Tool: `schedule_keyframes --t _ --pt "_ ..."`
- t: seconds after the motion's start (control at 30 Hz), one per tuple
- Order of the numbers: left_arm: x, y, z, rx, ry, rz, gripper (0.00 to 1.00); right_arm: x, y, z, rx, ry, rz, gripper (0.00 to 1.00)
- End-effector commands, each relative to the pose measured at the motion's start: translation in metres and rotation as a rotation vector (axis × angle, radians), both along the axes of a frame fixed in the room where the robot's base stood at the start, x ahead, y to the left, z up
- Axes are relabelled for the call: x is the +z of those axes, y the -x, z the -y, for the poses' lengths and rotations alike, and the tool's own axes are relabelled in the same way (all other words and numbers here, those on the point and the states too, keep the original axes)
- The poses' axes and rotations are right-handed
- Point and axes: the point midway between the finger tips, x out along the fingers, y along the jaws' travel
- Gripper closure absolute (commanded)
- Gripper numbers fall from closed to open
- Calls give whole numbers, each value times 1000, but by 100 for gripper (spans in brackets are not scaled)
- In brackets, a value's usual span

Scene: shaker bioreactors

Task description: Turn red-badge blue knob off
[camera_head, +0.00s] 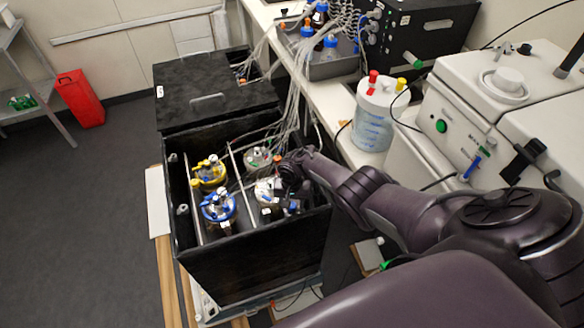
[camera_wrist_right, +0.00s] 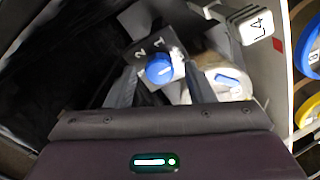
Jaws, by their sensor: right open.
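A blue knob (camera_wrist_right: 160,68) with a white pointer line sits on a dark plate marked with numbers in the right wrist view. My right gripper (camera_wrist_right: 160,84) is open, with one finger on each side of the knob; contact cannot be told. In the head view my right gripper (camera_head: 282,203) reaches into the black open box (camera_head: 262,262) at its right side, over a vessel with a pale top (camera_head: 264,187). The knob cannot be made out there. A small red mark (camera_wrist_right: 280,44) shows beside a white L4 tag (camera_wrist_right: 256,26). My left gripper is not in view.
A blue-topped vessel (camera_head: 218,206) and a yellow-topped vessel (camera_head: 209,172) stand in the box's left half. Another vessel (camera_head: 258,158) stands behind my gripper. Tubes (camera_head: 290,110) run down into the box from the bench. A white container (camera_head: 374,125) stands on the right.

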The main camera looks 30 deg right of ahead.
Motion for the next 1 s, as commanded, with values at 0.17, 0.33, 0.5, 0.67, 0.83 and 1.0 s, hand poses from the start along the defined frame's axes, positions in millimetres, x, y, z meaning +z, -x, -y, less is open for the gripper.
schedule_keyframes --t 0.17,0.33,0.5,0.67,0.83,1.0 --pt "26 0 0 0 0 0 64 34 0 1 0 1 3 52" --pt "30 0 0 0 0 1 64 54 0 1 -1 -1 2 52" --pt "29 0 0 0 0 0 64 68 -1 0 0 -1 2 52" --pt "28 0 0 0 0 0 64 74 0 1 0 1 2 52" --pt "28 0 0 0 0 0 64 74 0 1 -1 1 1 52" --pt "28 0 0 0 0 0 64 74 0 1 -1 1 1 52"
